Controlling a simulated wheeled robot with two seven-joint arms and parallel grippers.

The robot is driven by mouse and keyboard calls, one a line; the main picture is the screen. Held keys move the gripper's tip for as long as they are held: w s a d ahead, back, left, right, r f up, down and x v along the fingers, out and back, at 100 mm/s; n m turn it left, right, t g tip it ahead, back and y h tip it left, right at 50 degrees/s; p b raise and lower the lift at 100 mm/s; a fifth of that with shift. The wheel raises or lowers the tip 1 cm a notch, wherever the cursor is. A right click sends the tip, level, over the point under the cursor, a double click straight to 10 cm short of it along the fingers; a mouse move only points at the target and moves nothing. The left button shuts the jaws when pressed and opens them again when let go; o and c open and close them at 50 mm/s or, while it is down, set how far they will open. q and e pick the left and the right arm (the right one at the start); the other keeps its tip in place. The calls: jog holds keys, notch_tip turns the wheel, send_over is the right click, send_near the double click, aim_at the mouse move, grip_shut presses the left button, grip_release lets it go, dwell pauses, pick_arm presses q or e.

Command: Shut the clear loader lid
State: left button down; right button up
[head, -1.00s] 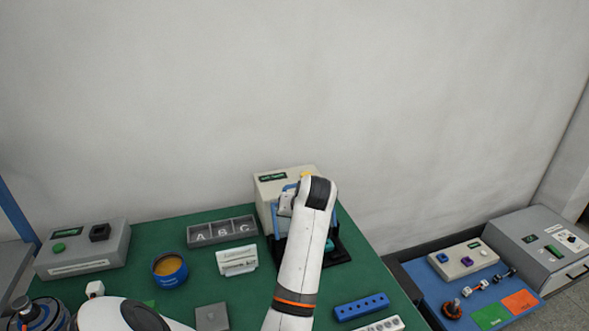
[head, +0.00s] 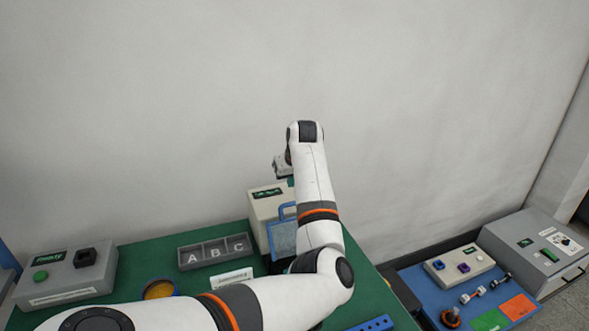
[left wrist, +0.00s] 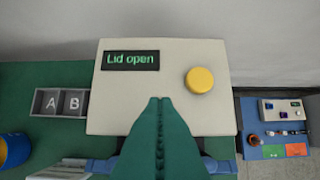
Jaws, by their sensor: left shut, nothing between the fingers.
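The cream loader (head: 262,206) stands at the back of the green table. Its display (left wrist: 131,60) reads "Lid open" in the left wrist view. The blue-framed clear lid (head: 283,239) shows upright at the loader's front, partly behind my left arm; blue parts of it (left wrist: 101,166) show either side of my fingers in the wrist view. My left gripper (left wrist: 160,100) is shut and empty, above the loader in the head view (head: 289,182), where the arm partly hides it. My right gripper is out of view.
A yellow button (left wrist: 201,80) sits on the loader's top right. An A-B-C tray (head: 214,252), an amber-filled blue tub (head: 158,289) and a grey "Ready" box (head: 68,275) stand to the left. A blue side table (head: 483,304) is at right.

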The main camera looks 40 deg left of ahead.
pick_arm(q)
jog(key=shift+x, duration=1)
jog(key=shift+d+f+p, duration=0.1)
jog(key=shift+f+p, duration=0.2)
jog(key=shift+p, duration=0.1)
jog(key=d, duration=0.1)
jog(key=s+d, duration=0.1)
jog(key=d+p, duration=0.1)
jog(key=shift+s+f, duration=0.2)
jog(key=shift+s, duration=0.15)
